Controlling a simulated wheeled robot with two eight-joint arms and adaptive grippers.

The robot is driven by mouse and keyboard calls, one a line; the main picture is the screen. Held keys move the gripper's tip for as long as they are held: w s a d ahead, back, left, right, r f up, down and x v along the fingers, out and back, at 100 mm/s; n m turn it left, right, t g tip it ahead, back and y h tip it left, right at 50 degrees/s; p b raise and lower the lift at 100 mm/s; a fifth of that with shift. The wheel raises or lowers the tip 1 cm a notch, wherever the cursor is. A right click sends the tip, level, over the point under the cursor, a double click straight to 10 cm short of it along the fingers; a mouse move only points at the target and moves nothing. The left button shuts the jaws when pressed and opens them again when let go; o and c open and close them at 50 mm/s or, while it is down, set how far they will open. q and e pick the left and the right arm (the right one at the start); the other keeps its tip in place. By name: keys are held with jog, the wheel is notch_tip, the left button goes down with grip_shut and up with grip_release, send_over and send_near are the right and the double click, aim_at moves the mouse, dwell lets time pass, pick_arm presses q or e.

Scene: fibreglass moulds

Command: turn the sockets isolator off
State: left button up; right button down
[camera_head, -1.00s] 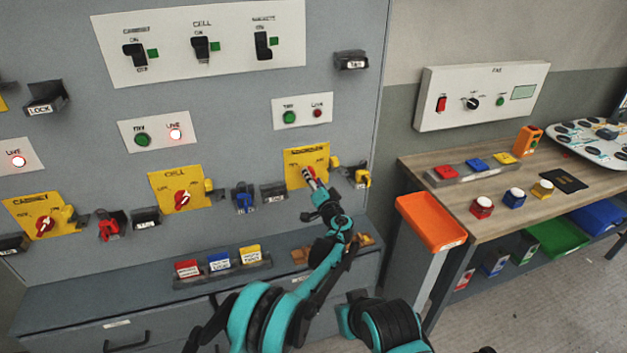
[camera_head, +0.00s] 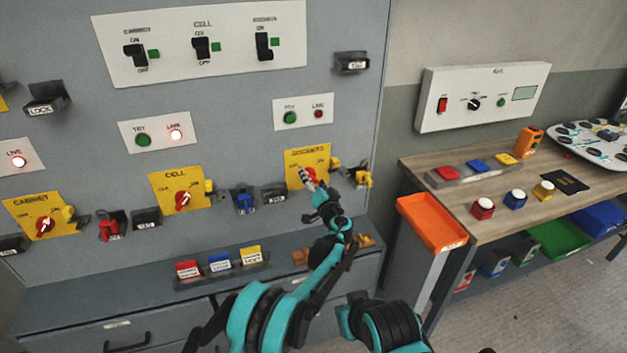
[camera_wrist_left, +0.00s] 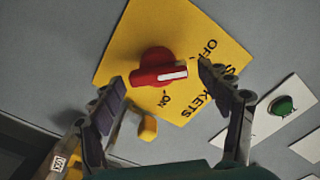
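The sockets isolator is a yellow plate (camera_head: 307,155) on the grey panel, with a red rotary knob (camera_head: 310,173). In the left wrist view the red knob (camera_wrist_left: 152,62) carries a white bar that points right, between the OFF and ON words on the yellow plate (camera_wrist_left: 130,38). My left gripper (camera_head: 308,183) is at the lower part of the plate in the head view and partly covers the knob. In the left wrist view my left gripper (camera_wrist_left: 163,80) is open, one finger on each side of the knob, with visible gaps. My right gripper is out of view.
The cell isolator (camera_head: 182,198) is to the left. A yellow piece (camera_head: 333,164) sits at the plate's right edge, with a yellow padlock-like item (camera_head: 362,178) beyond it. A ledge (camera_head: 130,275) with coloured tags is below. The workbench (camera_head: 430,165) stands at the right.

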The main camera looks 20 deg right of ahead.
pick_arm(q)
notch_tip(320, 180, up, 10)
dwell(0.6)
